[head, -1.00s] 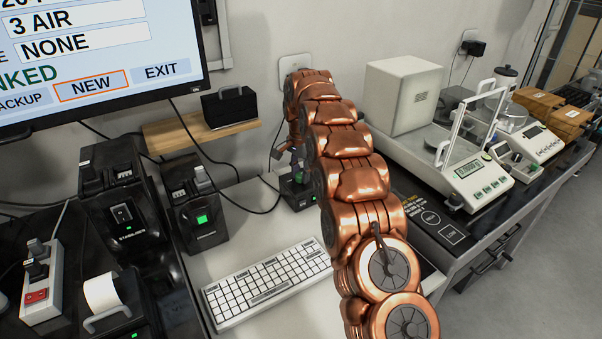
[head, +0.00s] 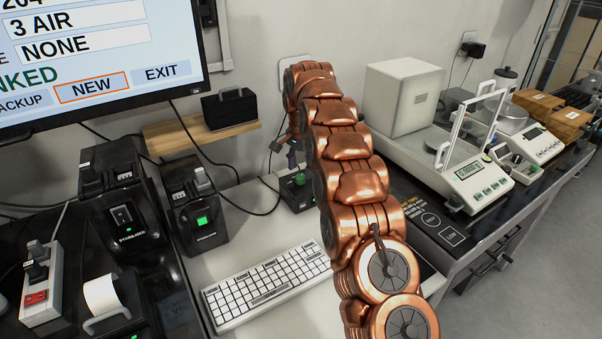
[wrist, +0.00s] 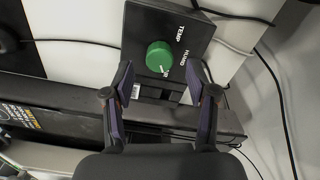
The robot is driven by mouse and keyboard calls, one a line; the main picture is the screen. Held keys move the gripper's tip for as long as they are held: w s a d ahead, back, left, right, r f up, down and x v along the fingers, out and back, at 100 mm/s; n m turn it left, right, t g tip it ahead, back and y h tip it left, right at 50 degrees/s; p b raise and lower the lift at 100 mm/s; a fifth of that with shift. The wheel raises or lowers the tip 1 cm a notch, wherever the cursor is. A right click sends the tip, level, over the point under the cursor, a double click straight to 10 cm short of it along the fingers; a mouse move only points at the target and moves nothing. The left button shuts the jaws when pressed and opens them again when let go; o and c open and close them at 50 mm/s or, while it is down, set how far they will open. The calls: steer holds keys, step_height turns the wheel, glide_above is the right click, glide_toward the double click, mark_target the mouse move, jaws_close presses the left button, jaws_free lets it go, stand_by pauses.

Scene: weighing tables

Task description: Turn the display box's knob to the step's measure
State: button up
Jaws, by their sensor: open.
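The display box is a small black box (head: 300,195) on the light desk behind the keyboard, partly hidden by my arm. It also shows in the wrist view (wrist: 190,50), with the labels TEMP and HUMID and another label mostly covered. Its round green knob (wrist: 160,57) has a white pointer mark; I cannot tell exactly which label it points to. My gripper (wrist: 159,70) is open and empty, its two dark fingers spread to either side below the knob, apart from it. In the head view my gripper (head: 293,158) is just above the box, mostly hidden.
A white keyboard (head: 268,286) lies in front of the box. A monitor (head: 100,60) hangs at upper left, above black devices (head: 125,220). Balances (head: 478,180) stand on the right table. Cables run around the box.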

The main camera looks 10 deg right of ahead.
mark_target(301, 176)
steer(key=shift+r, duration=2.35)
steer(key=shift+s+r, duration=0.1)
steer(key=shift+r, duration=0.05)
steer(key=s+r+n+p, duration=0.2)
steer(key=s+r, duration=0.2)
steer(key=s, duration=0.4)
steer(key=s+r+n+g+p, duration=0.1)
steer(key=s+r+n, duration=0.1)
steer(key=s+r, duration=0.35)
steer(key=s+r+n+p, duration=0.2)
steer(key=s+r, duration=0.1)
steer(key=s, duration=0.6)
steer(key=s+f+n+p, duration=0.2)
steer(key=s, duration=1.3)
steer(key=s+f+n+p, duration=0.1)
steer(key=s+f+n, duration=0.1)
steer(key=s, duration=1.4)
steer(key=shift+f+n+g+p, duration=0.2)
steer(key=shift+n+g+p, duration=0.2)
steer(key=shift+n, duration=0.2)
steer(key=shift+s+d, duration=0.1)
steer(key=shift+c, duration=0.4)
